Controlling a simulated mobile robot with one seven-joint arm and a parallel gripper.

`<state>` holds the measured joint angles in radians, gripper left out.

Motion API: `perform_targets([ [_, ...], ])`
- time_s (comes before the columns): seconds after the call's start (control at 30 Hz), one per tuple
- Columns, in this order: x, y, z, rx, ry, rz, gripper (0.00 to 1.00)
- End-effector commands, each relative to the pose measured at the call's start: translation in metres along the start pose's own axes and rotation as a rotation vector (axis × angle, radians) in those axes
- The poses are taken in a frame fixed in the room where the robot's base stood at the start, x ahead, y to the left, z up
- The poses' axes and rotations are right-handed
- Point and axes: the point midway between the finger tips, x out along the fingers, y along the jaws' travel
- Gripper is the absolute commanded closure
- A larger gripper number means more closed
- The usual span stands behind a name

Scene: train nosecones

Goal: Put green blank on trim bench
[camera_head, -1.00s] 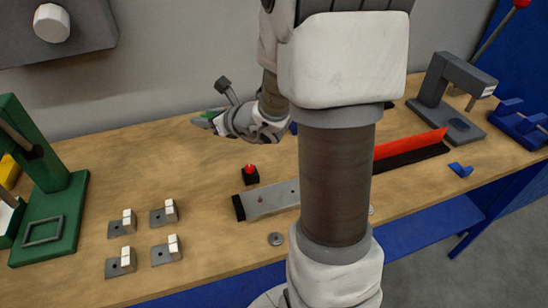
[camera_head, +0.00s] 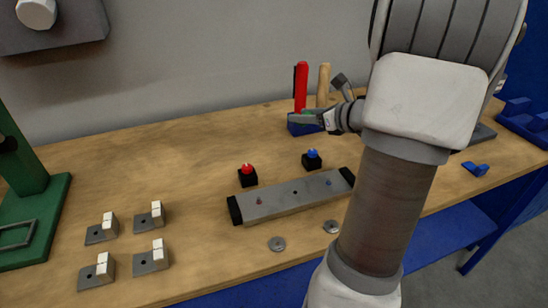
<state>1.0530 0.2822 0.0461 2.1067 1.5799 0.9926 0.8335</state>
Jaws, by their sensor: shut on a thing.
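My gripper (camera_head: 318,121) is above the back of the wooden bench, pointing left, in front of a blue holder. It is shut on a small green piece, the green blank (camera_head: 308,113), of which only a sliver shows. A grey bar with black ends (camera_head: 290,197) lies on the wooden bench top (camera_head: 190,165), below and in front of my gripper. It has a red and a blue spot on top. Which part is called the trim bench, I cannot tell.
A red (camera_head: 247,176) and a blue button block (camera_head: 312,159) stand behind the bar. Several grey brackets with white blocks (camera_head: 150,256) stand at the front left. A green press (camera_head: 30,195) is at the far left. A blue holder (camera_head: 300,127) carries upright tools.

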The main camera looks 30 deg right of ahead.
Motion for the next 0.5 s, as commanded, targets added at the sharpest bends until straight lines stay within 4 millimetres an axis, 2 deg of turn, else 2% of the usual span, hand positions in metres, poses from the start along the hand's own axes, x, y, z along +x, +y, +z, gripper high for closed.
perform_targets([
  [0.1, 0.018, 0.029, -0.016, 0.001, 0.000, 0.004, 1.00],
  [0.3, 0.041, 0.067, -0.033, 0.001, 0.000, 0.003, 1.00],
  [0.5, 0.050, 0.083, -0.038, -0.001, 0.000, 0.000, 1.00],
])
